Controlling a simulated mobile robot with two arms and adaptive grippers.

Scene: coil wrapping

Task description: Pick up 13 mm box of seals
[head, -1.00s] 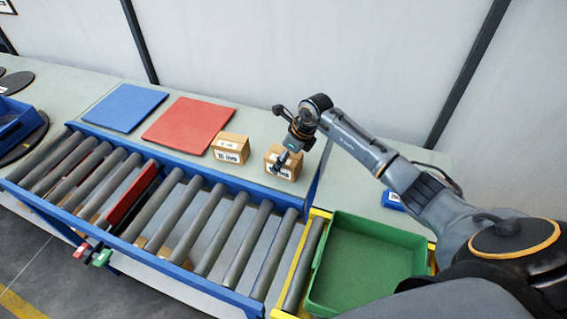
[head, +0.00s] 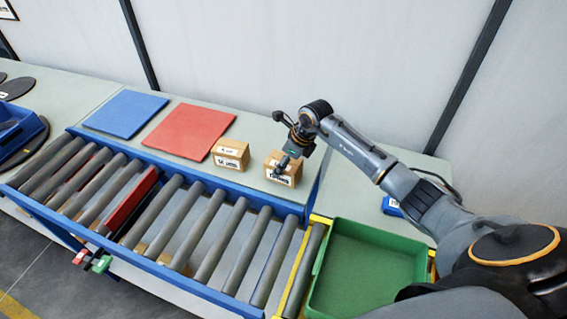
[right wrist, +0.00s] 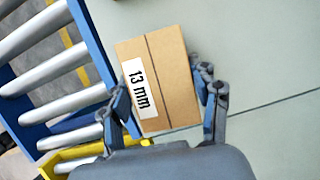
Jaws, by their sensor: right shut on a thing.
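The 13 mm box (right wrist: 170,80) is a brown cardboard box with a white label reading "13 mm" in the right wrist view. In the head view it is the right one of two boxes (head: 289,178) on the grey table behind the roller conveyor. My right gripper (right wrist: 168,100) has a finger on each of two opposite sides of the box and is shut on it. In the head view my right gripper (head: 284,167) comes down over the box and hides part of it and its label. My left gripper is not in view.
A second labelled box (head: 231,154) stands just left. A red mat (head: 190,130) and a blue mat (head: 124,108) lie farther left. The roller conveyor (head: 209,193) runs along the front. A green tray (head: 368,270) is at the right. A small blue item (head: 392,206) lies near my arm.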

